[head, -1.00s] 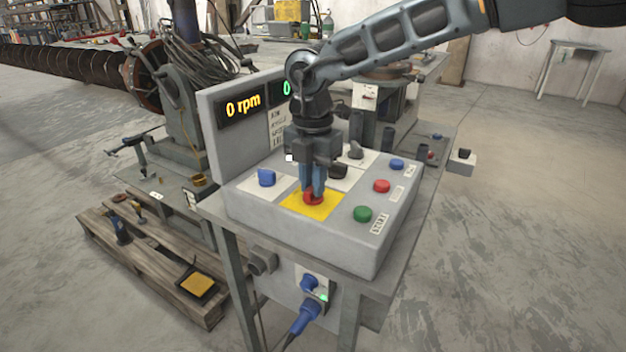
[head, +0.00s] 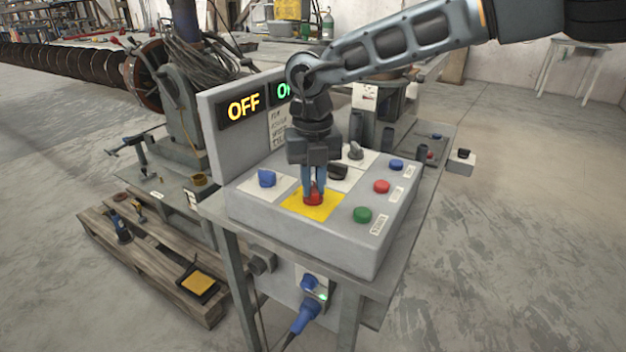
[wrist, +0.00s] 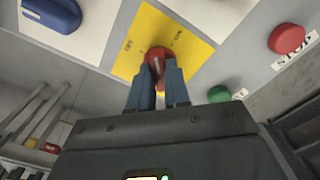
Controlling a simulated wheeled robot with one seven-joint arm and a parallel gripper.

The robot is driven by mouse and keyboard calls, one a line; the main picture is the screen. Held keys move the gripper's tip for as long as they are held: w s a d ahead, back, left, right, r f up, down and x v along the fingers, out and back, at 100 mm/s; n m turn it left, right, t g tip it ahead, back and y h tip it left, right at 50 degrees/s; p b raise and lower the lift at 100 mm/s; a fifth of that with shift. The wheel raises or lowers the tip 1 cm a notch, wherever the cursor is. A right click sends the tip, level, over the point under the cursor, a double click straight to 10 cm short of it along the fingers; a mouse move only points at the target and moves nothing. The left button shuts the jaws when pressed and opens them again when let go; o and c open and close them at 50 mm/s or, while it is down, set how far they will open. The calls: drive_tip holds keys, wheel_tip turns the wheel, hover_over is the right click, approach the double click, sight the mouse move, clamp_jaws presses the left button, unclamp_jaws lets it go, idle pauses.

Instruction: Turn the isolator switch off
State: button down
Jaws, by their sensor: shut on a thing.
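The isolator switch is a red rotary knob (head: 313,197) on a yellow plate (head: 325,208) at the front of the grey console. In the wrist view the red knob (wrist: 157,60) shows between my fingertips, on the yellow plate (wrist: 150,28) with small labels. My gripper (head: 313,190) points down and is shut on the knob; its fingers (wrist: 158,80) hide part of it. The left display (head: 243,106) reads OFF in yellow. The green display (head: 284,90) beside it is partly hidden by my arm.
On the console are a blue knob (head: 266,178), a black knob (head: 338,171), a grey lever (head: 356,151), and blue (head: 396,165), red (head: 381,187) and green (head: 362,215) buttons. A blue plug (head: 303,316) hangs below. A wooden pallet (head: 150,262) lies at left.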

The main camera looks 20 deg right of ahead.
sight(313, 187)
drive_tip(key=n, duration=0.4)
drive_tip(key=shift+n, duration=0.3)
drive_tip(key=shift+n+p, duration=0.3)
drive_tip(key=shift+n, duration=2.2)
drive_tip(key=c, duration=1.1)
unclamp_jaws()
drive_tip(key=shift+r, duration=3.9)
